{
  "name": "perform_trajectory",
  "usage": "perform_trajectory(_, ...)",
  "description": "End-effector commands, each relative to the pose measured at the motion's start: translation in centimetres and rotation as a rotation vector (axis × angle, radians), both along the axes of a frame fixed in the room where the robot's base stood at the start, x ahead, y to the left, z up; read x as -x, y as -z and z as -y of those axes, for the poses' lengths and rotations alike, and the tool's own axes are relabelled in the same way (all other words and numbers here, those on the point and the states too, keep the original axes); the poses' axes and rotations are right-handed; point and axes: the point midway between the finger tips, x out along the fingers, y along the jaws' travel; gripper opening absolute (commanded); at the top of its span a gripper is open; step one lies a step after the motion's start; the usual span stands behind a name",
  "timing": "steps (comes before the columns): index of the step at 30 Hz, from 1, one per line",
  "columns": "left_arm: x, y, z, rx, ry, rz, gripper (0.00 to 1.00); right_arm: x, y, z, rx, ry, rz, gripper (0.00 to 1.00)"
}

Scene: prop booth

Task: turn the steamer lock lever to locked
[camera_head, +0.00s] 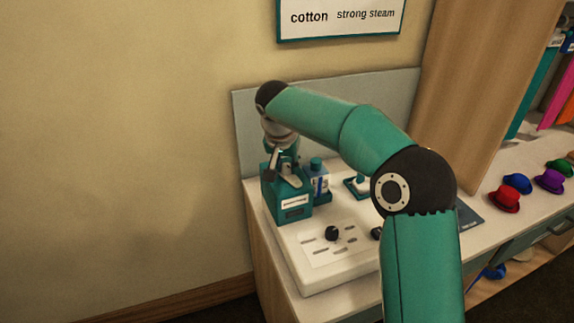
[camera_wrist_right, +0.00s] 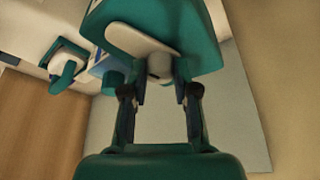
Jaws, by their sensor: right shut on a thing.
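The steamer is a teal box (camera_head: 287,204) with a white label, standing at the back left corner of the white counter. Its pale lock lever (camera_head: 292,181) lies across the top; it also shows in the right wrist view (camera_wrist_right: 138,42) as a rounded light bar against the teal body. My right gripper (camera_head: 283,164) comes down onto the top of the steamer. In the right wrist view its fingers (camera_wrist_right: 160,92) are either side of the lever's end, shut on it. The gripper partly hides the lever, and I cannot read any lock marking. My left gripper is not in view.
A blue-and-white bottle (camera_head: 320,184) stands close right of the steamer. A panel with a black knob (camera_head: 332,233) lies in front. A small teal-and-white item (camera_head: 357,185) is behind my right arm. Small hats, one red (camera_head: 510,190), sit to the right. A wall sign (camera_head: 340,16) hangs above.

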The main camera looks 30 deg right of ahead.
Motion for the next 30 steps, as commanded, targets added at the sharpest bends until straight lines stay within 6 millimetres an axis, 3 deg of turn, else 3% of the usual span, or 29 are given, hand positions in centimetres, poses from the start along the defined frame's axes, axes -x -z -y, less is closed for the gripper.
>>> perform_trajectory(14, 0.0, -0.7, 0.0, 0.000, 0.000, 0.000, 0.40, 0.1, -0.3, 0.3, -0.001, -0.432, 0.004, 0.00)
perform_trajectory(30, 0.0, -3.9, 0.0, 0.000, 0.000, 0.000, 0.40, 0.1, -0.4, 0.6, -0.002, -0.943, 0.002, 0.00)
